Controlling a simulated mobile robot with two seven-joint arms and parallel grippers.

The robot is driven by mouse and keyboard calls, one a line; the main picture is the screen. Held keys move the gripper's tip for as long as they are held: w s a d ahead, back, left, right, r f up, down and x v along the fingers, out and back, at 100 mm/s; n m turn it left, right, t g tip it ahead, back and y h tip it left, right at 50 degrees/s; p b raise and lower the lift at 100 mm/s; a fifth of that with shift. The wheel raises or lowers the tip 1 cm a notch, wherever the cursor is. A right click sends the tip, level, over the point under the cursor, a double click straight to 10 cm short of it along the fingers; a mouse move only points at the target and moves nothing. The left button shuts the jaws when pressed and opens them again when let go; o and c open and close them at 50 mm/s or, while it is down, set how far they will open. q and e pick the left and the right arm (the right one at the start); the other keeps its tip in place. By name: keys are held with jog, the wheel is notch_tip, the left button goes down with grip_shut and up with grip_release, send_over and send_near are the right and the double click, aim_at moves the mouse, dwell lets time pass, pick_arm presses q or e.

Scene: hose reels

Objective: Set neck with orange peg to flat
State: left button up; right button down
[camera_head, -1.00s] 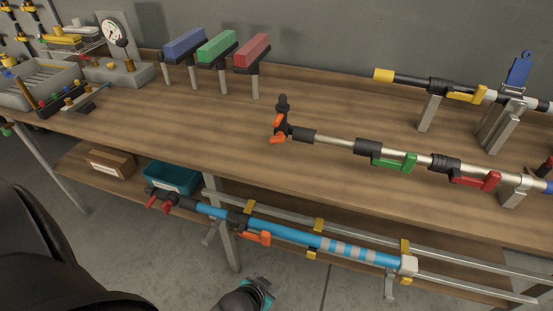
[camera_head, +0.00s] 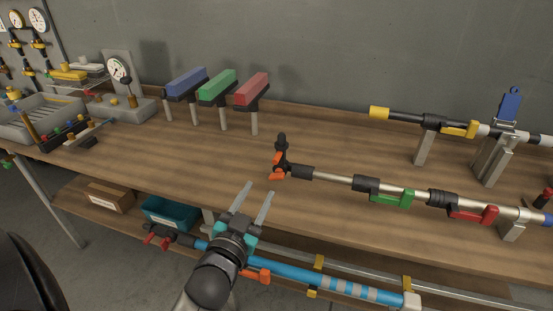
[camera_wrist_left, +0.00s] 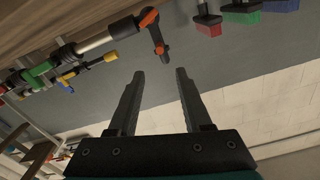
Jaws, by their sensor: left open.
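The black neck (camera_head: 281,144) with an orange peg (camera_head: 277,171) is at the left end of a silver pole (camera_head: 331,179) over the bench. The neck stands up at an angle to the pole. My left gripper (camera_head: 258,191) is open and empty, in front of the neck and a little left of it, with its fingers pointing toward the bench. In the left wrist view the two fingers (camera_wrist_left: 159,75) are apart with nothing between them. There the neck (camera_wrist_left: 160,45) and orange peg (camera_wrist_left: 149,19) show just beyond the fingertips. My right gripper is not in view.
The same pole carries green (camera_head: 391,198) and red (camera_head: 474,215) levers. A blue pole (camera_head: 325,281) lies below the front edge, partly hidden by my left arm. Blue, green and red blocks on posts stand behind. The bench (camera_head: 190,158) left of the neck is clear.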

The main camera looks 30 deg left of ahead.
aim_at(276, 162)
pick_arm(q)
jog(key=b+x, duration=0.1)
jog(key=x, duration=1.3)
jog(key=shift+d, duration=0.1)
grip_shut()
jog(key=shift+d, duration=0.1)
dwell(1.0)
